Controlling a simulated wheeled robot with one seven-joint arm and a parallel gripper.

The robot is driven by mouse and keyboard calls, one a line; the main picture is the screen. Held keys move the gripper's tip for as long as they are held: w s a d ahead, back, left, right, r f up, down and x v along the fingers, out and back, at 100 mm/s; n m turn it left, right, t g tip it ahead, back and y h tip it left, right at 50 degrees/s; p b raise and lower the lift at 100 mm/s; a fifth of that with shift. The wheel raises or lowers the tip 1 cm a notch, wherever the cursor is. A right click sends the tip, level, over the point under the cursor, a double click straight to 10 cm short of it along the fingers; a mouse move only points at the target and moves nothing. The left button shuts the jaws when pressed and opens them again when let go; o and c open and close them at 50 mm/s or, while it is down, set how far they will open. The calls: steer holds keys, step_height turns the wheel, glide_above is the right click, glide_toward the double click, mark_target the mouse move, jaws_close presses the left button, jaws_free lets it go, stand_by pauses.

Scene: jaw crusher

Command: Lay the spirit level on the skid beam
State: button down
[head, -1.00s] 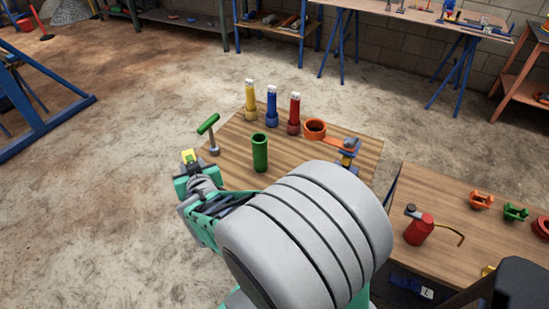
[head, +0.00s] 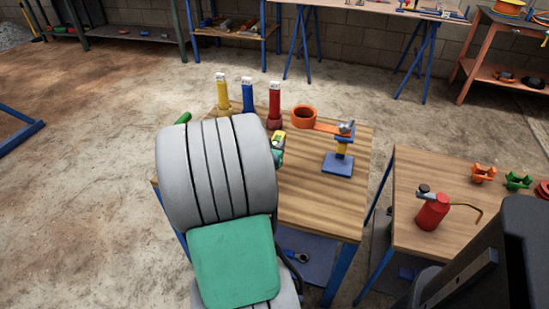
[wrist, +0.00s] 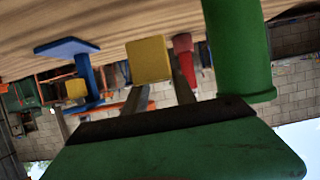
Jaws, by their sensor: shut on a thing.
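A yellow block-shaped thing, which looks like the end of the spirit level (wrist: 148,58), sits between the two grey fingers of my gripper (wrist: 158,88) in the wrist view. The gripper is shut on it. In the head view a small yellow part of the level (head: 278,138) shows just right of my arm, over the wooden table (head: 310,205). My arm hides most of the gripper and the level's length there. I cannot make out the skid beam for certain in either view.
Yellow (head: 223,93), blue (head: 248,95) and red (head: 274,105) torch-like cylinders stand at the table's back. An orange ring-ended tool (head: 303,117) and a blue stand (head: 338,163) are to the right. In the wrist view a green cylinder (wrist: 238,45) is close beside the gripper.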

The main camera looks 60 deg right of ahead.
steer(key=d+f, duration=0.2)
steer(key=f, duration=0.1)
steer(key=w+d+f, duration=0.1)
steer(key=shift+f+b, duration=0.2)
steer(key=shift+b, duration=0.15)
steer(key=shift+w+d+f+b, duration=0.15)
steer(key=shift+f+b, duration=0.35)
steer(key=shift+f, duration=1.2)
steer(key=shift+f, duration=0.2)
steer(key=c, duration=1)
jaws_free()
